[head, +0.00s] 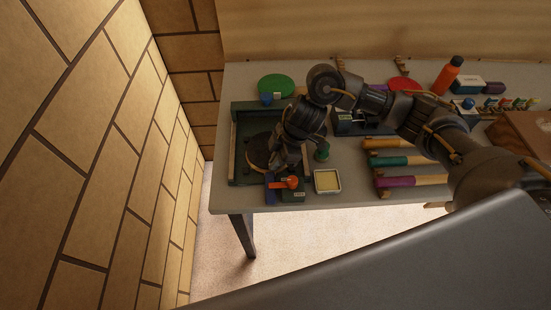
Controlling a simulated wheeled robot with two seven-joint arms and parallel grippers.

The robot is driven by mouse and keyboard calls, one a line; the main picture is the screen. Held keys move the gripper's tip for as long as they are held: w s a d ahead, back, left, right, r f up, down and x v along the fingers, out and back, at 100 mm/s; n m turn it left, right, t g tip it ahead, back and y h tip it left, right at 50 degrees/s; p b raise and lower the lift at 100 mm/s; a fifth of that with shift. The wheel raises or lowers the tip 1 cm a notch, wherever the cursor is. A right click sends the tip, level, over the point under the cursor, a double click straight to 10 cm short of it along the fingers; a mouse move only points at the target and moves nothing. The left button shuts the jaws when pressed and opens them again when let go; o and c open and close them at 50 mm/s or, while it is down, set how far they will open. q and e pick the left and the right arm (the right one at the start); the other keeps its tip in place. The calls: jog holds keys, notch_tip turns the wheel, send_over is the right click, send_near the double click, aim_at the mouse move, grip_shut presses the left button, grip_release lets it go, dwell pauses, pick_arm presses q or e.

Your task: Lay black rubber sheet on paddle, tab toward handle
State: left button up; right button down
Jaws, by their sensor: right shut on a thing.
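A dark round sheet (257,150), which looks like the black rubber sheet, lies in or just over the green tray-like fixture (237,125) at the left end of the table. My right gripper (283,170) points down at its right edge and is shut, apparently on this sheet; the fingertips are dark and small. No paddle shows clearly; any under the sheet is hidden, and I cannot make out the tab. An orange knob or handle (290,182) shows just below the fingers, at the fixture's front right. My left gripper is not in view.
A cream-filled square dish (327,181) and a green piece (322,151) stand right of the gripper. Several coloured handles (409,161) lie mid-table. A brick wall (110,150) is close on the left.

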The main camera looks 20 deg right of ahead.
jog(key=shift+f, duration=0.1)
dwell(0.3)
jog(key=c, duration=1.5)
grip_release()
jog(key=v, duration=1.1)
jog(key=shift+b, duration=0.3)
jog(key=shift+a+f, duration=0.1)
